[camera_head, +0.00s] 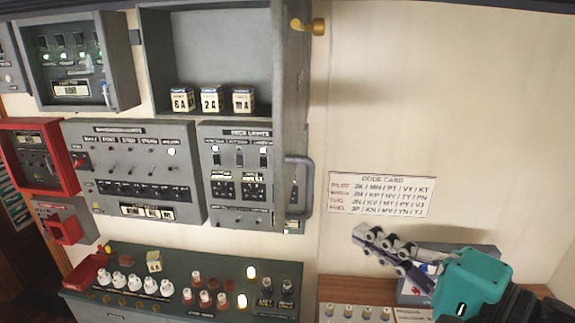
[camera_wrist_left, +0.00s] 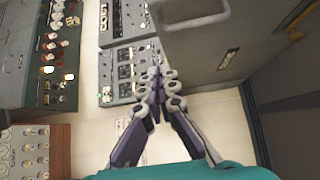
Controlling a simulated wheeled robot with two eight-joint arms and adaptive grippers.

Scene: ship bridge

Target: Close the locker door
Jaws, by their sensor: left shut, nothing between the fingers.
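The grey locker (camera_head: 205,45) hangs on the wall at the top of the head view, its front open on three small boxes marked 6A, 2A and 10A (camera_head: 243,99). Its door (camera_head: 291,90) stands swung outward, seen nearly edge-on, with a grey bar handle (camera_head: 307,187) low on it. In the left wrist view the door (camera_wrist_left: 205,55) fills the upper right, its handle (camera_wrist_left: 188,12) at the top. My left gripper (camera_head: 364,237) is shut and empty, to the right of the door and below its handle, apart from it. My right gripper is not in view.
A brass fitting (camera_head: 308,26) is near the door's top. Switch panels (camera_head: 135,170) lie left below the locker. A code card (camera_head: 382,194) is on the wall above my gripper. A green console (camera_head: 215,270) with knobs stands below. The wall right of the door is mostly clear.

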